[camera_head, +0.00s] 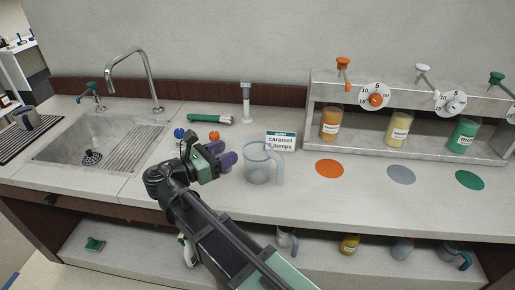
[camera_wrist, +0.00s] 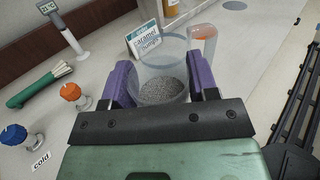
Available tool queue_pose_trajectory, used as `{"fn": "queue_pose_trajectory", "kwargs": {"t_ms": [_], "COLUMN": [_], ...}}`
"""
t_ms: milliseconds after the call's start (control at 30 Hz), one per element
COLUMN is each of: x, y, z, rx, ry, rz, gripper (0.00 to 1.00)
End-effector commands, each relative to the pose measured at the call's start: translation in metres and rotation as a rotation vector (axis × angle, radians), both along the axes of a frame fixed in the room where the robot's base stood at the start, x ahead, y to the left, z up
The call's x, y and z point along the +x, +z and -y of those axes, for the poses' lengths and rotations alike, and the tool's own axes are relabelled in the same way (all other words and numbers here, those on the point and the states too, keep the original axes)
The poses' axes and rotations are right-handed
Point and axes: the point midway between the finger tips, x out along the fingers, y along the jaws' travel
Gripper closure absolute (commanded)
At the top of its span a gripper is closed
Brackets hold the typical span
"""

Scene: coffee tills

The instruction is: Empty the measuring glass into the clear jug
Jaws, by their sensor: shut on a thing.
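The clear jug (camera_head: 257,166) stands upright on the counter, with its handle on the right. My gripper (camera_head: 223,153), with purple fingers, is low over the counter just left of the jug. In the wrist view, the fingers are spread on either side of a clear round glass (camera_wrist: 161,90), which I take as the measuring glass, and are shut on it. Grey, grainy matter shows in its lower part. The glass looks roughly upright.
A caramel pumps sign (camera_head: 281,141) stands right behind the jug. A green-handled bundle (camera_head: 210,119), a thermometer stand (camera_head: 246,103) and orange and blue knobs are behind my gripper. The sink (camera_head: 100,140) is left. Dispensers and coloured discs are right, with clear counter in front.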

Motion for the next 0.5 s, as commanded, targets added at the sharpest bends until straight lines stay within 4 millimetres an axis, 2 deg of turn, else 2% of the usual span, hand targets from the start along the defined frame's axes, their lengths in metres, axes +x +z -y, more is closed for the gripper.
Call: {"fn": "queue_pose_trajectory", "kwargs": {"t_ms": [500], "x": [0.009], "y": [0.012], "z": [0.014], "rx": [0.130], "ry": [0.000], "rz": [-0.101], "gripper": [0.75]}}
